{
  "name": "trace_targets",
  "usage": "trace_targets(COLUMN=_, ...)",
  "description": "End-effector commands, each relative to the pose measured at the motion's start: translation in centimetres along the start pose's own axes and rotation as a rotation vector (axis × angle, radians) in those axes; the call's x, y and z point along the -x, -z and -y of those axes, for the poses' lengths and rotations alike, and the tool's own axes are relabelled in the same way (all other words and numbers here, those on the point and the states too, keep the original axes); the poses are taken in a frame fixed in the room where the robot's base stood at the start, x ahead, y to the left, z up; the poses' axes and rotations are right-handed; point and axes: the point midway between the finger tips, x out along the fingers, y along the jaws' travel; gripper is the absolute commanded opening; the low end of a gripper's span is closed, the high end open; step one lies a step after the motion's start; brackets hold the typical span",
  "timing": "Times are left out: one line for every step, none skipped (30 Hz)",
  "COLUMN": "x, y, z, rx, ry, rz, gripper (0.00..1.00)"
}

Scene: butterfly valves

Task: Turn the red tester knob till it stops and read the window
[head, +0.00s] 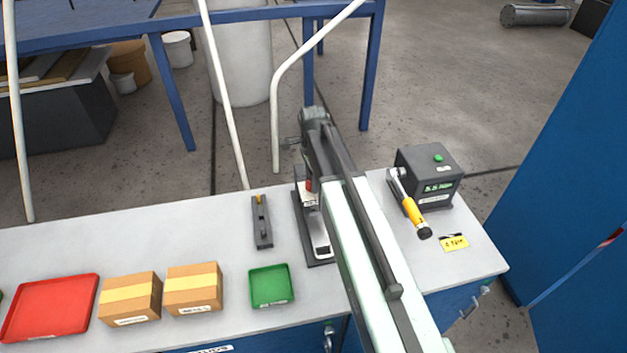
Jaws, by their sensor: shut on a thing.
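My arm reaches up from the bottom of the head view and bends down at its wrist. My gripper (306,176) points down over a dark-based bench tester (320,262) and is mostly hidden by the arm. A small bit of the red knob (309,186) shows at the gripper's end, beside the arm. The jaws are shut on the knob, though the fingers themselves hardly show. The tester has a pale upper part and stands on the grey bench. I cannot make out its window or any reading in it.
On the grey bench (225,225) stand a dark slotted block (262,225), a green tray (271,287), two cartons (194,290) and a red tray (50,308). Right of my arm are a black box with a green display (437,186) and a yellow-handled wrench (414,211).

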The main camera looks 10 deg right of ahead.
Motion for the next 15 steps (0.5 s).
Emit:
trace_targets(x=0.0, y=0.02, z=0.03, rx=-0.043, ry=0.001, rz=0.0, gripper=0.02)
trace_targets(x=0.0, y=0.02, z=0.03, rx=-0.072, ry=0.001, rz=0.0, gripper=0.02)
trace_targets(x=0.0, y=0.02, z=0.03, rx=-0.11, ry=0.001, rz=0.0, gripper=0.02)
trace_targets(x=0.0, y=0.02, z=0.03, rx=-0.139, ry=0.001, rz=0.0, gripper=0.02)
trace_targets(x=0.0, y=0.02, z=0.03, rx=-0.167, ry=0.001, rz=0.0, gripper=0.02)
trace_targets(x=0.0, y=0.02, z=0.03, rx=-0.205, ry=0.001, rz=0.0, gripper=0.02)
trace_targets(x=0.0, y=0.02, z=0.03, rx=-0.232, ry=0.001, rz=0.0, gripper=0.02)
trace_targets(x=0.0, y=0.02, z=0.03, rx=-0.259, ry=0.001, rz=0.0, gripper=0.02)
trace_targets(x=0.0, y=0.02, z=0.03, rx=-0.295, ry=0.001, rz=0.0, gripper=0.02)
trace_targets(x=0.0, y=0.02, z=0.03, rx=-0.321, ry=0.001, rz=0.0, gripper=0.02)
trace_targets(x=0.0, y=0.02, z=0.03, rx=-0.347, ry=0.001, rz=0.0, gripper=0.02)
trace_targets(x=0.0, y=0.03, z=0.03, rx=-0.38, ry=0.001, rz=0.0, gripper=0.02)
trace_targets(x=0.0, y=0.03, z=0.03, rx=-0.404, ry=0.001, rz=0.0, gripper=0.02)
trace_targets(x=0.0, y=0.03, z=0.03, rx=-0.427, ry=0.001, rz=0.0, gripper=0.02)
trace_targets(x=0.0, y=0.03, z=0.03, rx=-0.457, ry=0.001, rz=0.0, gripper=0.02)
